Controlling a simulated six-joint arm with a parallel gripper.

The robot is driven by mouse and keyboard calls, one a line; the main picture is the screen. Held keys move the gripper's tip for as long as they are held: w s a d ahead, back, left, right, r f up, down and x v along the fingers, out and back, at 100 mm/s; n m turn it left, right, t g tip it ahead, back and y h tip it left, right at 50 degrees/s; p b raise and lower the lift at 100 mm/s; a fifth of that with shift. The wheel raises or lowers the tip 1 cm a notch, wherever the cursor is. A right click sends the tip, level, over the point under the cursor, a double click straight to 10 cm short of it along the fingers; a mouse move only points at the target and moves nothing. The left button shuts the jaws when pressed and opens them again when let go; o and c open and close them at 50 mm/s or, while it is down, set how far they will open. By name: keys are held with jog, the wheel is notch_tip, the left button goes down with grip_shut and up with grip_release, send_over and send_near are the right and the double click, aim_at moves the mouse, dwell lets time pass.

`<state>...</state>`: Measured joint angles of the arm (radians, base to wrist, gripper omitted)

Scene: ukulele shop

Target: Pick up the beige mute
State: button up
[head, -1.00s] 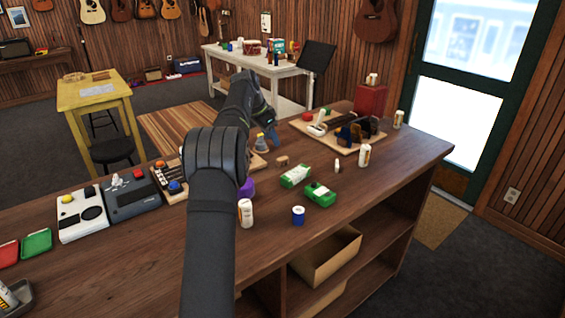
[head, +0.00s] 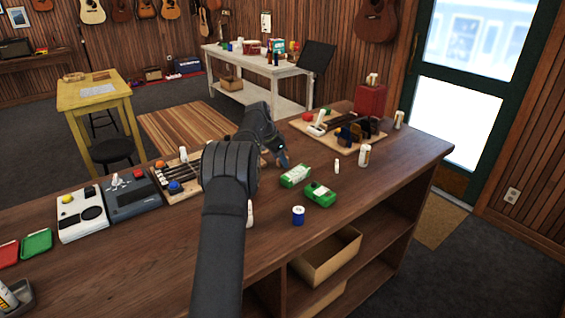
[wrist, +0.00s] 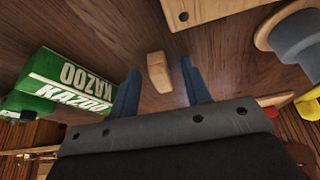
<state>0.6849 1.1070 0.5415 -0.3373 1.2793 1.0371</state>
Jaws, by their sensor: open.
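The beige mute (wrist: 158,73) is a small tan block on the dark wooden counter, seen in the wrist view just beyond and between my fingertips. In the head view my gripper (head: 281,160) hides it. My gripper (wrist: 160,82) is open, with one blue finger on each side of the mute's line. The wrist view shows no clear contact between the fingers and the mute.
A grey-blue object (wrist: 297,38) is at upper right. A white bottle (head: 364,156) and blue can (head: 298,215) stand on the counter (head: 350,230).

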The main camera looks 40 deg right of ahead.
grip_shut()
jog(key=shift+r, duration=0.1)
